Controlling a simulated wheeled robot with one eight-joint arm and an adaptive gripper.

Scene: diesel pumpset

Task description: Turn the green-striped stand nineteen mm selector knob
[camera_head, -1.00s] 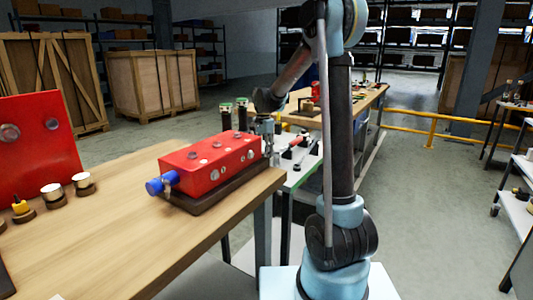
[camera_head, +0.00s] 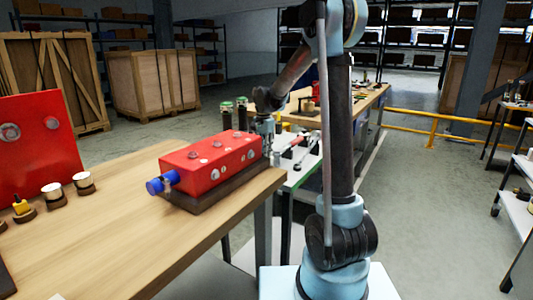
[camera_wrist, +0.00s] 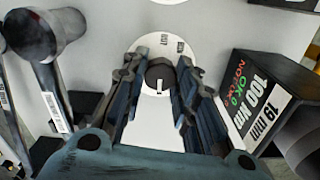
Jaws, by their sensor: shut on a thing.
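The selector knob (camera_wrist: 159,77) is a small dark round knob with a white pointer line, on a round white dial plate (camera_wrist: 150,50) with small printed marks. My gripper (camera_wrist: 160,82) has its two dark fingers on either side of the knob, closed on it in the wrist view. Beside it on the right is a black box (camera_wrist: 262,95) labelled 19 mm and 100 Nm. In the head view my gripper (camera_head: 264,128) is behind the red block, at the pale bench; the knob is hidden there. Green stripes on the stand cannot be made out.
A dark handled part (camera_wrist: 45,35) stands left of the fingers. In the head view, a red block (camera_head: 210,160) with a blue end sits on the wooden table (camera_head: 120,215). Two green-topped dark cylinders (camera_head: 226,108) stand near my wrist. The yellow rail (camera_head: 432,130) is farther right.

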